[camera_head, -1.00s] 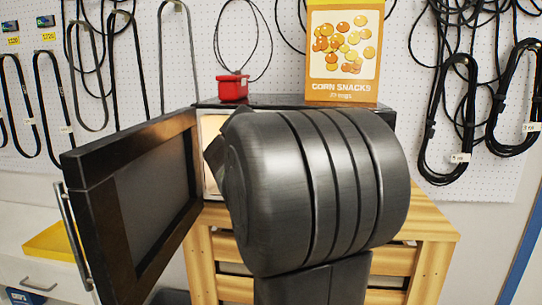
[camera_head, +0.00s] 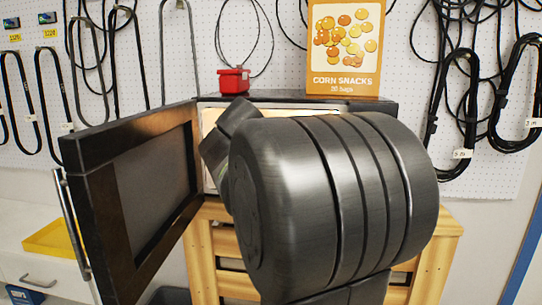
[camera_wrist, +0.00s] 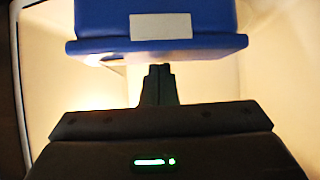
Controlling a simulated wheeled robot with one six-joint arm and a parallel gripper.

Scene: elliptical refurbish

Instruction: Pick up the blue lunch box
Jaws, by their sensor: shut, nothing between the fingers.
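The blue lunch box (camera_wrist: 155,45), with a blank white label (camera_wrist: 160,26) on its front, fills the top of the wrist view. It is inside the lit, cream-walled interior of the black microwave-like appliance (camera_head: 330,101). My gripper (camera_wrist: 160,68) is shut and empty, its fingertips close to the lower front edge of the lunch box. I cannot tell whether they touch it. In the head view my dark arm covers most of the opening, and the lunch box and gripper are hidden there.
The appliance door (camera_head: 135,195) stands open to the left. A red box (camera_head: 233,81) and a corn snacks carton (camera_head: 343,48) stand on top. The appliance rests on a wooden stand (camera_head: 205,255). Black cables (camera_head: 460,90) hang on the pegboard behind. A yellow tray (camera_head: 55,238) lies at left.

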